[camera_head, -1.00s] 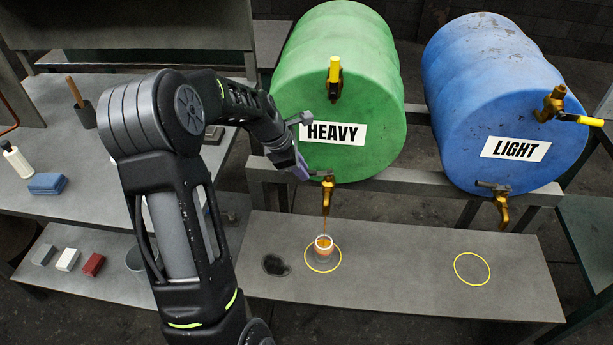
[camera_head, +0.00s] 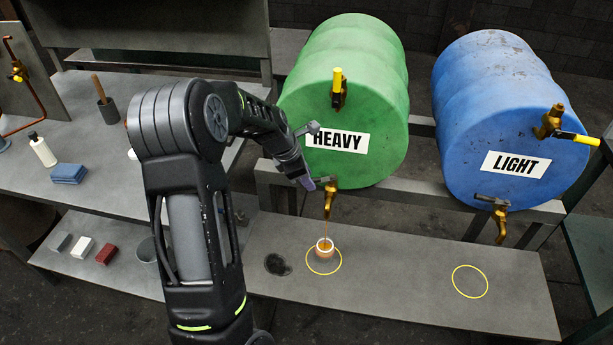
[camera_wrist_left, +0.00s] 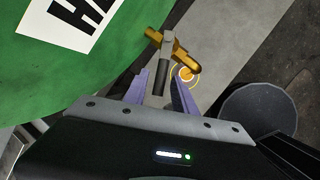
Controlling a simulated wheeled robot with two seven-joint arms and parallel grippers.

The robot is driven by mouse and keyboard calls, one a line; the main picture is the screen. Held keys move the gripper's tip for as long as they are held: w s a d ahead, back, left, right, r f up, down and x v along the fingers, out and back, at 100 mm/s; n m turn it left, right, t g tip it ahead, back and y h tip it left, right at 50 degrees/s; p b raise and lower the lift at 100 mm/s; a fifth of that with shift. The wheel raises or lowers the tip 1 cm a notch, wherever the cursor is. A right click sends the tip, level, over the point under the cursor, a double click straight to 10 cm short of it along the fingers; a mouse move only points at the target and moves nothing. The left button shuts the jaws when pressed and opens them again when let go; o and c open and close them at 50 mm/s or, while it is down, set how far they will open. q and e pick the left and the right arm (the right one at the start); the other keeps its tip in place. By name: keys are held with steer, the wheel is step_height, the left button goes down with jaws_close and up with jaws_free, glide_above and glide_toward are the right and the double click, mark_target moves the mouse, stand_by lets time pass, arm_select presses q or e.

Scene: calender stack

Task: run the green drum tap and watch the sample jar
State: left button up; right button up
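The green drum (camera_head: 380,95), labelled HEAVY, lies on its side on a stand. Its lower brass tap (camera_head: 329,203) runs a thin amber stream (camera_head: 326,228) into the small sample jar (camera_head: 324,252). The jar stands upright in a yellow ring on the low bench and holds amber liquid; its exact level is too small to read. My left gripper (camera_head: 309,184) is at the tap's grey handle. In the left wrist view its purple fingers (camera_wrist_left: 163,90) stand apart on either side of the dark handle (camera_wrist_left: 158,78). My right gripper is out of view.
The blue drum (camera_head: 490,110), labelled LIGHT, lies to the right above an empty yellow ring (camera_head: 470,295). A bottle (camera_head: 43,150), a blue cloth (camera_head: 69,173) and small blocks (camera_head: 82,247) are at left.

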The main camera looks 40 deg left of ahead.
arm_select(q)
steer(key=shift+o, duration=0.3)
steer(key=v, duration=0.7)
steer(key=shift+s+r+b, duration=0.25)
steer(key=shift+r+b, duration=0.05)
steer(key=shift+b, duration=0.15)
stand_by(4.3)
